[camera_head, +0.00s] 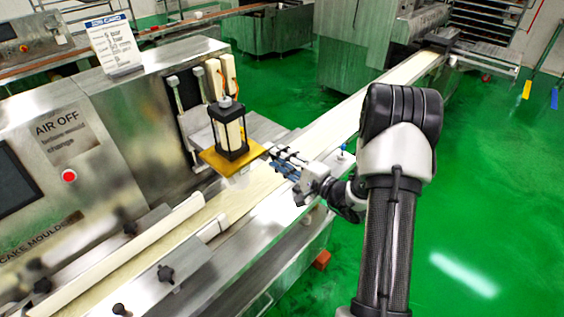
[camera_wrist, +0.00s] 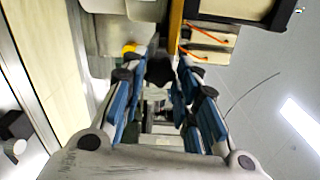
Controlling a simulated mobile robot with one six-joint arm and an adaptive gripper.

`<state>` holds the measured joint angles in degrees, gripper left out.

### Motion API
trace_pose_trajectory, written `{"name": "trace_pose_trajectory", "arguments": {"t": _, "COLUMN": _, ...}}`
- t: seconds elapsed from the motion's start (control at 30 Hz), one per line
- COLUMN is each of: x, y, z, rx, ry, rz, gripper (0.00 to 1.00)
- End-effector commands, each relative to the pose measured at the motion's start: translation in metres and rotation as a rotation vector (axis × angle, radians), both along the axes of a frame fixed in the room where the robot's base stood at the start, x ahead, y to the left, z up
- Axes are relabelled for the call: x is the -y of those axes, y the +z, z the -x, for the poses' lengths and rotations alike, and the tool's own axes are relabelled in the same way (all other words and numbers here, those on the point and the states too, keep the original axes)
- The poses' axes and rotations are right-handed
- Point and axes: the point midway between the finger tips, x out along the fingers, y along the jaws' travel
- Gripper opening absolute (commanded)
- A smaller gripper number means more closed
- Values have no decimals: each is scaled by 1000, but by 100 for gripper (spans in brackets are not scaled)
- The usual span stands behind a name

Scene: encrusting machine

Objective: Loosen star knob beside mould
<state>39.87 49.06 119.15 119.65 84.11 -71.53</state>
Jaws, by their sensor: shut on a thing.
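The mould is a black-framed block with pale sides (camera_head: 231,133), standing on a gold plate (camera_head: 216,160) at the machine's front in the head view. My gripper (camera_head: 277,157) reaches in from the right, its fingertips close to the plate's right edge. In the wrist view, the dark star knob (camera_wrist: 160,70) lies between the blue-padded fingers of my gripper (camera_wrist: 158,66), which are closed on it. The fingers hide most of the knob in the head view. How far it is turned cannot be told.
A pale conveyor belt (camera_head: 325,135) runs diagonally below and past the plate. The steel machine body (camera_head: 130,125) with a red button (camera_head: 69,176) stands to the left. Black clamp knobs (camera_head: 166,273) line the lower belt rail. Green floor is open at right.

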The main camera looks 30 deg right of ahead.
Motion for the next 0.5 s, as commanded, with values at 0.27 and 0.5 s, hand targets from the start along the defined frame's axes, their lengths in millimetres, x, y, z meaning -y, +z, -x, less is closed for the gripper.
{"name": "trace_pose_trajectory", "arguments": {"t": 0.27, "x": 0, "y": -1, "z": 0, "rx": 53, "ry": -1, "rz": 152, "gripper": 4}}
{"name": "trace_pose_trajectory", "arguments": {"t": 0.5, "x": 0, "y": -1, "z": 0, "rx": 77, "ry": -1, "rz": 216, "gripper": 4}}
